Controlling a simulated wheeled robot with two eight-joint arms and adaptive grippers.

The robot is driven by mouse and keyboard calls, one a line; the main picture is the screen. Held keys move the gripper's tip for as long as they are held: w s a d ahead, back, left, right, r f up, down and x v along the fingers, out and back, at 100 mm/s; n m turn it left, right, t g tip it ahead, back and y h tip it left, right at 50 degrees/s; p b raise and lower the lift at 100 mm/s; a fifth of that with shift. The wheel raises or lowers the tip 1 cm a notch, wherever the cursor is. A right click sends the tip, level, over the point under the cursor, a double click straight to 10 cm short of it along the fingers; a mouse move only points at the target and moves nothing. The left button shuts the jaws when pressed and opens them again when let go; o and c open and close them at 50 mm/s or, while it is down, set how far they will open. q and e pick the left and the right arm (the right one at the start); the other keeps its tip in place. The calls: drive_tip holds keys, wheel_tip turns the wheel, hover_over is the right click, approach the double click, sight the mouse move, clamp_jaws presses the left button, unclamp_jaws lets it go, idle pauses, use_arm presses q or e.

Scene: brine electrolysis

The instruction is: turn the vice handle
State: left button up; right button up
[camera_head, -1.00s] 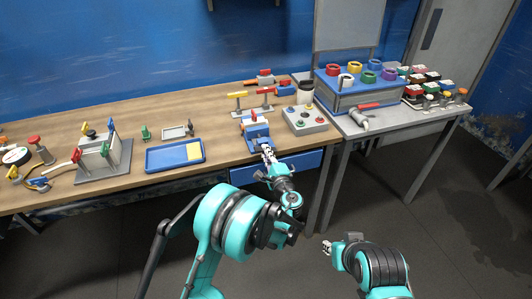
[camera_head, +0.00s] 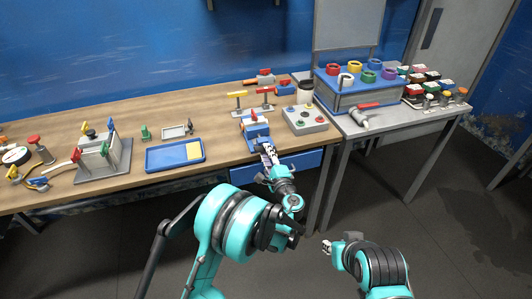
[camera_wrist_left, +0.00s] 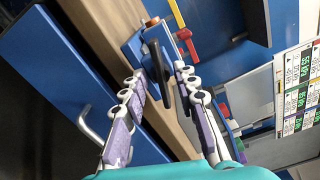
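The blue vice (camera_head: 256,132) is fixed at the front edge of the wooden bench. Its dark bar-shaped handle (camera_wrist_left: 160,75) shows in the left wrist view, on the near side of the blue body (camera_wrist_left: 153,36). My left gripper (camera_head: 266,147) is right at the front of the vice. In the left wrist view its two fingers (camera_wrist_left: 160,72) are apart, one on each side of the handle, with visible gaps. My right gripper (camera_head: 327,247) is low in front of the bench, away from the vice, too small to read its fingers.
A grey button box (camera_head: 305,120) stands close to the right of the vice. A blue tray (camera_head: 174,157) lies to the left. Red and yellow T-handled tools (camera_head: 238,101) stand behind. A blue drawer with a handle (camera_wrist_left: 88,124) is below the bench edge.

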use_arm(q)
drive_tip(key=v, duration=1.1)
drive_tip(key=shift+w+r, duration=0.1)
